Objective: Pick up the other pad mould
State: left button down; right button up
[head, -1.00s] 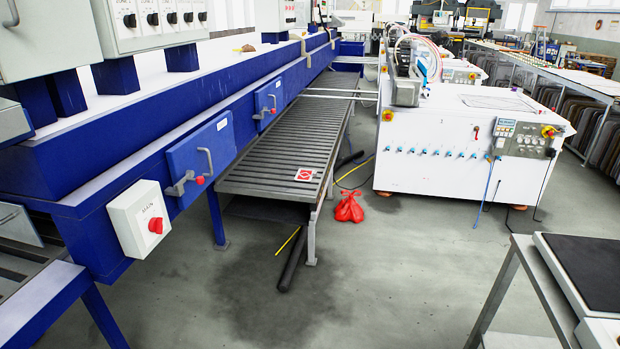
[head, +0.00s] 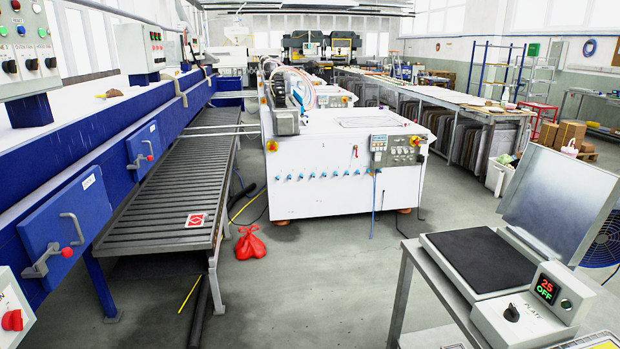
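Neither of my grippers shows in the head view. I cannot make out anything that is clearly a pad mould. At the lower right, a bench press with a flat black plate (head: 482,262) stands on a metal table (head: 404,300). Its grey metal lid (head: 560,203) is raised behind the plate. Its control box (head: 537,303) has a black knob and a lit display reading "25 OFF".
A blue machine (head: 66,218) with a slatted conveyor (head: 165,203) runs along the left. A white machine (head: 340,185) stands in the middle. A red bag (head: 250,243) and a dark tube (head: 199,315) lie on the floor. Grey floor (head: 310,290) is open between conveyor and table.

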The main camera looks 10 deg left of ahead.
aim_at(194, 220)
jog(key=i+j+u, duration=0.35)
jog(key=i, duration=0.2)
jog(key=i+j+u, duration=0.15)
jog(key=i+u, duration=0.15)
jog(key=i, duration=0.2)
jog(key=i+u, duration=0.35)
jog(key=i, duration=0.25)
jog(key=i+u, duration=0.15)
jog(key=i, duration=0.35)
jog(key=i+l+u, duration=0.15)
jog(key=i, duration=0.3)
jog(key=i+l+u, duration=0.15)
jog(key=i, duration=0.3)
jog(key=i+l+u, duration=0.1)
jog(key=i, duration=0.4)
jog(key=i+l+u, duration=0.15)
jog(key=i+l, duration=0.2)
jog(key=i, duration=0.1)
